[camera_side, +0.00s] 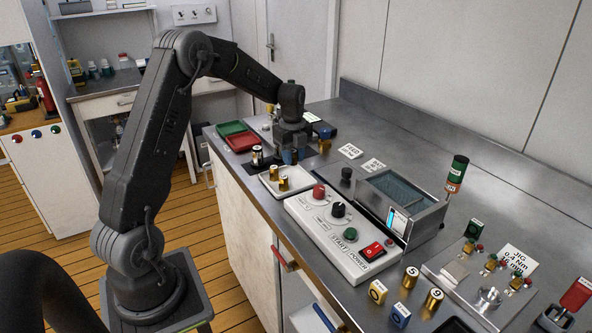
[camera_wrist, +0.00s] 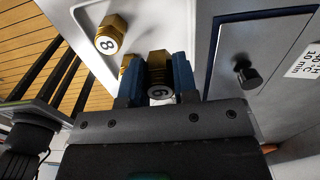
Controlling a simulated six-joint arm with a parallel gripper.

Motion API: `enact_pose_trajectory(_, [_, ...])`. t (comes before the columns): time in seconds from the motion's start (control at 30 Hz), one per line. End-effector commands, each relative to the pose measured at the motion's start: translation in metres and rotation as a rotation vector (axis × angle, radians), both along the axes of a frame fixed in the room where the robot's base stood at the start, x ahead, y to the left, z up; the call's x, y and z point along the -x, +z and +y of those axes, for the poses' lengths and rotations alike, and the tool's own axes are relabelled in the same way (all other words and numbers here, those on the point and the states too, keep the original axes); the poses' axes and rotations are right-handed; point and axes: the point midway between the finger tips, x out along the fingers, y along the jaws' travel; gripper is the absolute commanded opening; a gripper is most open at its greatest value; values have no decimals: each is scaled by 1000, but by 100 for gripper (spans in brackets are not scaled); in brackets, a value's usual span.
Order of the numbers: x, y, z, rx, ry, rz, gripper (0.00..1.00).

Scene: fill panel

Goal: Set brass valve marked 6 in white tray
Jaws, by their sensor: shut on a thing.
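My gripper (camera_wrist: 157,75) is shut on a brass valve (camera_wrist: 158,62), with one blue finger on each side. The end label of that valve reads as a 6 in the wrist view. In the side view my gripper (camera_side: 293,156) is low at the far end of the white tray (camera_side: 268,187), and the held valve cannot be made out there. The white tray also shows in the wrist view (camera_wrist: 95,12). I cannot tell whether the held valve touches the tray. A brass valve marked 8 (camera_wrist: 110,36) stands in the tray; another (camera_wrist: 126,62) is partly hidden behind a finger.
A control box (camera_side: 335,238) with knobs and a red switch stands close in front of the tray. Green (camera_side: 229,128) and red (camera_side: 241,142) trays lie beyond. A dark-topped valve (camera_side: 257,155) stands nearby. Brass valves marked 5 (camera_side: 410,278) and 9 (camera_side: 434,299) stand at the front.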

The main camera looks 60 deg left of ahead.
Motion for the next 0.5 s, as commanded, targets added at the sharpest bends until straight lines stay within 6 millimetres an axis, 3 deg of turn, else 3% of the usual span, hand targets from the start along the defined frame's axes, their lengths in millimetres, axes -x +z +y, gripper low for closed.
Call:
enact_pose_trajectory(0.23, [-8, -13, -6, 0, 1, 0, 2])
enact_pose_trajectory(0.5, [-8, -46, -6, 0, 1, 0, 2])
